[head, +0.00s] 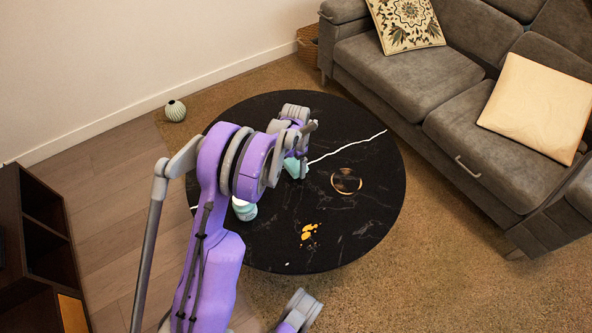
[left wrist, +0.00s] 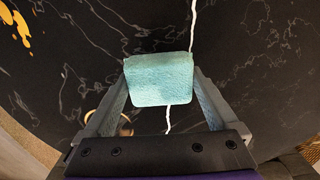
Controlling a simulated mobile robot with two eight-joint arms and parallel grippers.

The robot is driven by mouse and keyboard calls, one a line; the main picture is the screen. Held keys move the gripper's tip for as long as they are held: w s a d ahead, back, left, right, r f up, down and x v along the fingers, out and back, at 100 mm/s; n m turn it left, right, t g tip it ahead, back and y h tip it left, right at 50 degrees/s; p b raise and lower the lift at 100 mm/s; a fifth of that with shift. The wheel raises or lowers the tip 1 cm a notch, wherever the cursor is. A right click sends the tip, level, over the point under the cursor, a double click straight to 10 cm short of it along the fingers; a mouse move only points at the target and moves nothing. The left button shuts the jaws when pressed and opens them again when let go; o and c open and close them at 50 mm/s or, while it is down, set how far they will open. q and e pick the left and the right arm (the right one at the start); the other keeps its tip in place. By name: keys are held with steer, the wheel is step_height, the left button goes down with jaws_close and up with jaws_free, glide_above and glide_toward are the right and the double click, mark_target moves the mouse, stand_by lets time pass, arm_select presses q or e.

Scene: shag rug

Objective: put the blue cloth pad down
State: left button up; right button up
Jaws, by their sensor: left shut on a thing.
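The blue cloth pad (head: 293,168) is a small light-blue, rough-textured block. My left gripper (head: 297,147) is shut on it over the round black table (head: 365,225). In the left wrist view the pad (left wrist: 160,80) sits between the two fingers, its broad face towards the camera, with the dark, veined tabletop behind it. I cannot tell whether the pad touches the tabletop. My left arm hides part of the table's left side.
An orange spill (head: 308,232) marks the table's front; it also shows in the left wrist view (left wrist: 15,25). A gold-rimmed round dish (head: 346,181) lies right of the pad. A pale jar (head: 244,209) stands left. The right side is bare. A grey sofa (head: 415,75) stands behind.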

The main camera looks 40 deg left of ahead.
mark_target(295, 170)
arm_select(q)
steer(key=shift+f+b, duration=0.35)
steer(key=shift+f, duration=1.15)
steer(key=shift+f, duration=0.2)
steer(key=o, duration=0.9)
steer(key=shift+o, duration=0.2)
step_height(295, 170, up, 12)
steer(key=p, duration=0.3)
steer(key=shift+d+r, duration=0.1)
steer(key=shift+r, duration=0.1)
steer(key=s+d+r+n+t, duration=0.1)
steer(key=s+d+r+t, duration=0.1)
steer(key=s+d+r, duration=0.5)
steer(key=s+d+r+n+t, duration=0.1)
steer(key=s+d+r, duration=0.2)
steer(key=s+d, duration=0.7)
steer(key=s+d+f+n+t, duration=0.1)
steer(key=s+d, duration=0.4)
steer(key=s, duration=0.2)
steer(key=shift+s+f, duration=0.25)
steer(key=shift+f, duration=0.1)
